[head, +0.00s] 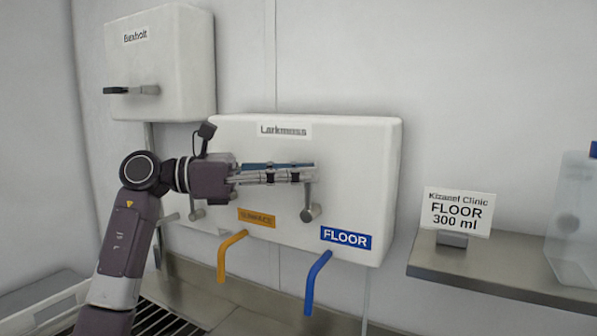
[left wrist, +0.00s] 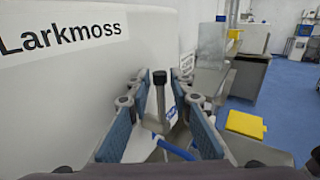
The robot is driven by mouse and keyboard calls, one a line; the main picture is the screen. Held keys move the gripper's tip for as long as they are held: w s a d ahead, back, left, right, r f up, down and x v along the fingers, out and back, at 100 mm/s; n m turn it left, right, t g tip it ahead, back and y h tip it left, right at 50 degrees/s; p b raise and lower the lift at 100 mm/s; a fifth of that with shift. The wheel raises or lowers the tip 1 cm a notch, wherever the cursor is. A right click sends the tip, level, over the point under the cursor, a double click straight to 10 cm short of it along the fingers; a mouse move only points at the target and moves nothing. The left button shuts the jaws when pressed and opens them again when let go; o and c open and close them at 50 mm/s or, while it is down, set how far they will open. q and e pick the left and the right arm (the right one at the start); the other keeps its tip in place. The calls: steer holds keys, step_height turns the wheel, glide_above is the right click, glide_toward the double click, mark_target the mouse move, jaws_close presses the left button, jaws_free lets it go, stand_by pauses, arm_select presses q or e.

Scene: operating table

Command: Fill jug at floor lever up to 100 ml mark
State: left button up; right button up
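The white Larkmoss dispenser (head: 372,165) hangs on the wall. Its grey floor lever (head: 308,200) stands above the blue FLOOR label (head: 346,238) and the blue spout (head: 316,283). My left gripper (head: 312,174) is at the top of this lever. In the left wrist view its two blue-padded fingers (left wrist: 162,108) are apart, with the black-tipped lever (left wrist: 160,95) showing between them; contact cannot be told. A clear container (head: 572,225), possibly the jug, stands on the right shelf, cut off by the frame. No jug shows under the blue spout. My right gripper is out of view.
A sign (head: 458,211) reading "FLOOR 300 ml" stands on the grey shelf (head: 480,278). An orange spout (head: 229,255) and a second lever (head: 195,206) are left of the floor lever. A Bexholt dispenser (head: 175,60) hangs upper left. A dark grate lies below.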

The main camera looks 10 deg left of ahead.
arm_select(q)
jaws_close()
steer(key=d+m+y+p, duration=0.1)
steer(key=d+y+p, duration=0.1)
steer(key=y+p, duration=0.1)
steer(key=shift+s+d+m, duration=0.2)
steer(key=shift+s+m, duration=0.1)
steer(key=shift+m, duration=0.1)
stand_by(0.3)
jaws_free()
